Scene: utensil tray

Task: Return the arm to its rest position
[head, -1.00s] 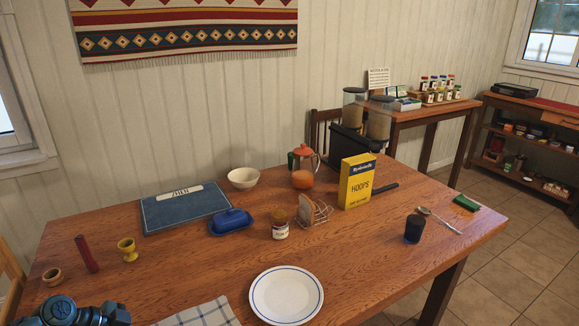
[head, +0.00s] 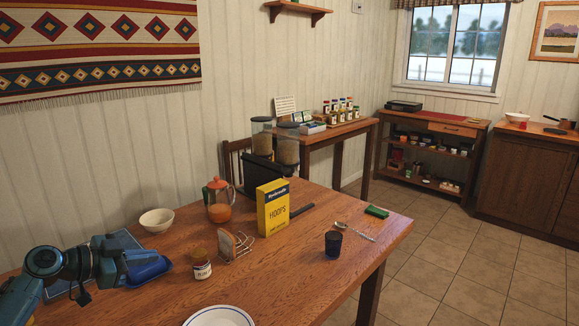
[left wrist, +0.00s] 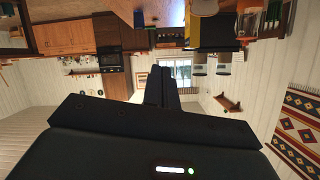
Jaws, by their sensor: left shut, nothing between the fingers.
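My left arm (head: 70,265) comes in from the left edge of the head view, above the left part of the table. Its gripper (head: 145,256) points right and shows in front of the blue butter dish (head: 150,271), partly covering it. In the left wrist view, which is upside down, the two dark fingers (left wrist: 160,72) lie together with nothing between them. My right gripper is in neither view.
A wooden table (head: 290,285) holds a jam jar (head: 201,268), toast rack (head: 236,246), yellow cereal box (head: 272,207), dark cup (head: 333,244), white bowl (head: 156,221) and plate (head: 219,318). The table's front right is mostly clear.

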